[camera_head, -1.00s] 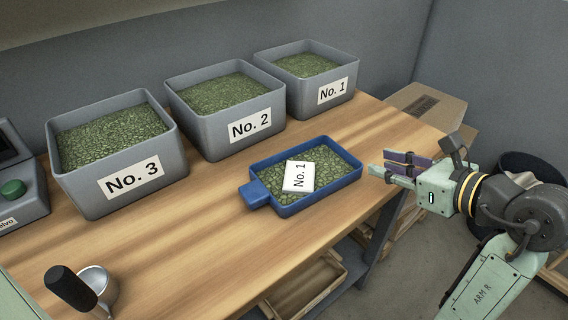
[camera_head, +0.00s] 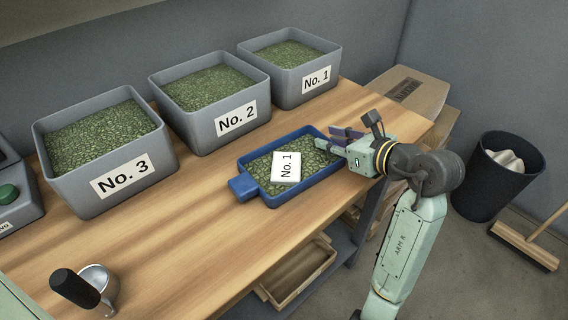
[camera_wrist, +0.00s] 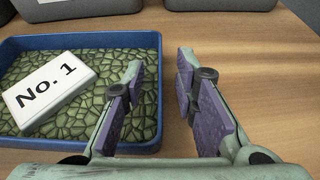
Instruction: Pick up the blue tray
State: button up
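The blue tray (camera_head: 262,193) lies flat on the wooden bench, holding green beans and a white "No. 1" card (camera_head: 286,167). A short blue handle (camera_head: 243,187) sticks out at its left end. My gripper (camera_head: 338,141) is at the tray's right end. In the wrist view, my gripper (camera_wrist: 160,98) is open, with purple pads apart. The left finger is over the tray's inside and the right finger is outside it, above bare wood. The tray's right wall (camera_wrist: 157,120) shows between the fingers, nearer the left one. I cannot tell whether either finger touches it.
Grey bins No. 1 (camera_head: 335,80), No. 2 (camera_head: 262,115) and No. 3 (camera_head: 160,165) stand behind the tray. A metal cup with a black handle (camera_head: 75,288) stands at front left. A cardboard box (camera_head: 432,88) and black waste bin (camera_head: 470,185) are at right.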

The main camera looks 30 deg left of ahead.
jog(key=shift+c, duration=0.4)
grip_shut()
